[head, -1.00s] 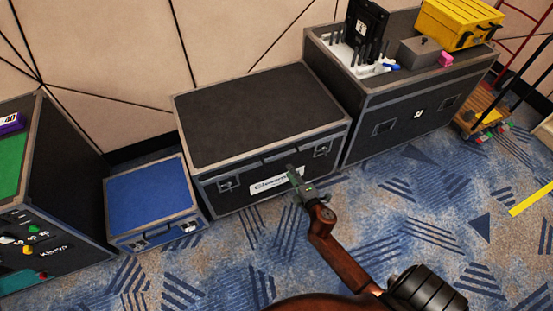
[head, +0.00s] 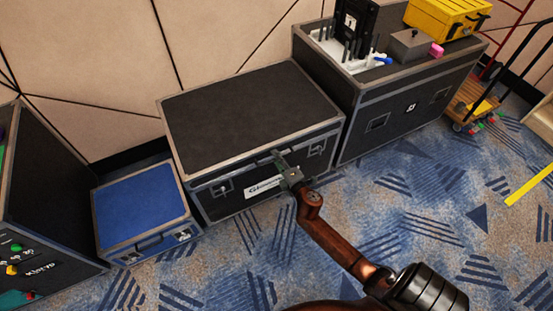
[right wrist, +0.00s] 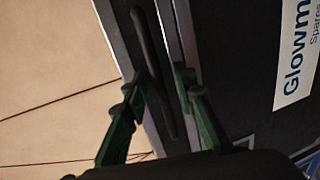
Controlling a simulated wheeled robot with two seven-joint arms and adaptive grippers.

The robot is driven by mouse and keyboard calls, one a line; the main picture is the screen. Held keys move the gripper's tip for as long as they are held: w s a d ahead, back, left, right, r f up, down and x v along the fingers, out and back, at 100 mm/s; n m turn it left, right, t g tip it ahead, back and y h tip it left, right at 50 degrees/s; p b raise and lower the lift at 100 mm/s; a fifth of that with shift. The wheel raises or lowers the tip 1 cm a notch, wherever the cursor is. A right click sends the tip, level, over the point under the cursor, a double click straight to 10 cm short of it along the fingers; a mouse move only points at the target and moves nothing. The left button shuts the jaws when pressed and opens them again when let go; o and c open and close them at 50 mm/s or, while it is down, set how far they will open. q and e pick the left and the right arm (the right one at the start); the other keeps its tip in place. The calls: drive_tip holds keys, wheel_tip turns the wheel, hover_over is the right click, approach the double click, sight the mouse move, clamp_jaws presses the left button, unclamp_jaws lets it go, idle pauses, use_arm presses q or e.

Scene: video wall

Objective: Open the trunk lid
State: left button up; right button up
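The trunk (head: 240,110) is a black case with grey metal edges and a white label (head: 264,187) on its front. Its lid (head: 250,105) is shut and lies flat. My right gripper (head: 282,161) is at the lid's front edge, above the label. In the right wrist view my right gripper (right wrist: 160,88) has its two green fingers apart. A dark bar-shaped handle (right wrist: 152,65) on the lid edge runs between them. I cannot tell whether either finger touches it. My left gripper is not in view.
A low blue case (head: 142,207) stands left of the trunk, with a larger black case (head: 48,190) beyond it. A taller black case (head: 400,115) with tools and a yellow box (head: 445,17) on top stands right. The carpet in front is clear.

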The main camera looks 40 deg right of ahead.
clamp_jaws()
idle(0.6)
